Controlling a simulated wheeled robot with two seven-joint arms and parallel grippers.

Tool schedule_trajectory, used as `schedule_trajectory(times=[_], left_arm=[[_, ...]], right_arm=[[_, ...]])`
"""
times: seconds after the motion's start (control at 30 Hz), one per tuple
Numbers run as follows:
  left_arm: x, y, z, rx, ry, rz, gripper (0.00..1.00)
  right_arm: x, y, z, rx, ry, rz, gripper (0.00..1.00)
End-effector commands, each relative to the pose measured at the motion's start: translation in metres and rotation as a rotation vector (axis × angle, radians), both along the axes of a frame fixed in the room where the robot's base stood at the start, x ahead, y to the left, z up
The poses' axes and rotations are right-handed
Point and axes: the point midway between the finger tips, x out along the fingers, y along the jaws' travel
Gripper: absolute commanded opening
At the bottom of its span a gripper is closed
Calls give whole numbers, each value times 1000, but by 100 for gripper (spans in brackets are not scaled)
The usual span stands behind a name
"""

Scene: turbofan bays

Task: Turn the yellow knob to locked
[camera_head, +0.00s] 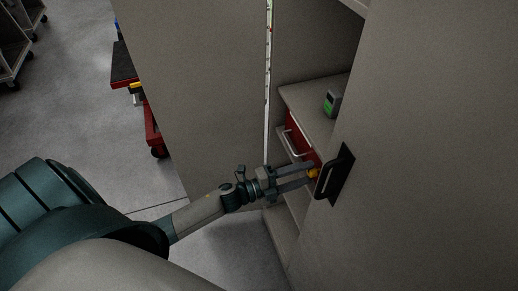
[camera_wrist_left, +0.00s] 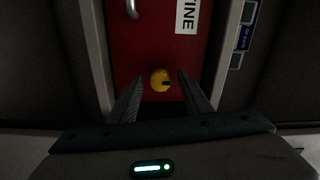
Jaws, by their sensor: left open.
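The yellow knob (camera_wrist_left: 160,80) sits on a red panel (camera_wrist_left: 125,60) in the left wrist view, with a small dark mark at its right side. In the head view the knob (camera_head: 312,173) shows at the tips of my left gripper (camera_head: 308,174). My left gripper (camera_wrist_left: 160,95) is open, with one finger on each side of the knob and gaps between. I cannot tell whether the fingertips reach past its front face. My right gripper is not in view.
A black plate with a handle (camera_head: 335,175) is on the grey wall just right of the knob. A silver handle (camera_head: 297,135) is on the red front. A small green-faced device (camera_head: 332,103) stands on the shelf above. A red cart (camera_head: 152,130) stands behind the grey panel.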

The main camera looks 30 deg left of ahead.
Motion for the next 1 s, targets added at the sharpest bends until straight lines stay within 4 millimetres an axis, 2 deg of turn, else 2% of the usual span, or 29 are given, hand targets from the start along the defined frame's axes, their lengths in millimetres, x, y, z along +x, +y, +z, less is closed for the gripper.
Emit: schedule_trajectory(times=[0.7,1.0], left_arm=[[-99,77,-7,0,3,0,45],[-124,96,-5,0,1,0,45]], right_arm=[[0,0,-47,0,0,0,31],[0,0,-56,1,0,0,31]])
